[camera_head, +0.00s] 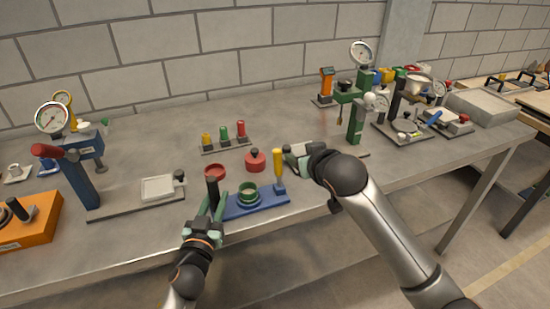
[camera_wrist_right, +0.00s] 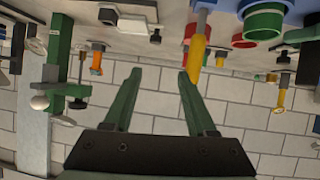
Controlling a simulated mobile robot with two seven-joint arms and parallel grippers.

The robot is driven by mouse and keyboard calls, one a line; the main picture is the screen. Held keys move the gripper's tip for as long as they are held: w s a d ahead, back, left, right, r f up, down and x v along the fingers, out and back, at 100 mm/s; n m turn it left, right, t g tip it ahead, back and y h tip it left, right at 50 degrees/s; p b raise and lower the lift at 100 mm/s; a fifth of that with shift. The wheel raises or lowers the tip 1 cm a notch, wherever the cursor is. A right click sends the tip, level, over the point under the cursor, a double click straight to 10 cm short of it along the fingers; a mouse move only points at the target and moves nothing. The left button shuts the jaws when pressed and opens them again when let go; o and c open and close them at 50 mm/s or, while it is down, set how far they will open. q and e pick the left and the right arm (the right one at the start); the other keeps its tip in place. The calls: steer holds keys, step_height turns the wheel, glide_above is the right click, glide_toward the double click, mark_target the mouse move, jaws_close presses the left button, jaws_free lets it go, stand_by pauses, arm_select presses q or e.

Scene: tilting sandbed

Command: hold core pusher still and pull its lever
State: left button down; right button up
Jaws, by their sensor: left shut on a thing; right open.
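The core pusher has a blue base (camera_head: 262,205), a green ring-shaped cup (camera_head: 248,194), a black upright grip (camera_head: 212,190) at its left end and a yellow lever (camera_head: 279,165) standing at its right end. My left gripper (camera_head: 213,207) is shut on the black grip. My right gripper (camera_head: 298,153) is open and empty, just right of the lever near its upper part. In the right wrist view, the yellow lever (camera_wrist_right: 197,52) shows beside the right fingertip of my open gripper (camera_wrist_right: 160,77), not clearly between the fingers. Any contact there cannot be told.
A red ring (camera_head: 215,171) and a red knobbed piece (camera_head: 255,161) lie behind the pusher. A rack with yellow, green and red pieces (camera_head: 224,141) stands farther back. A green stand (camera_head: 357,118) is to the right. The table's front edge is close to the pusher.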

mark_target(278, 153)
steer(key=s+a+r+m+g+h, duration=0.1)
steer(key=a+r+m+g+h, duration=0.1)
steer(key=a+r+g, duration=0.45)
steer(key=shift+g, duration=0.55)
steer(key=x, duration=0.6)
steer(key=d+x, duration=0.1)
steer(key=x, duration=0.2)
steer(key=shift+w+f, duration=0.3)
steer(key=shift+w, duration=0.05)
jaws_close()
steer(key=shift+d, duration=0.1)
stand_by(0.6)
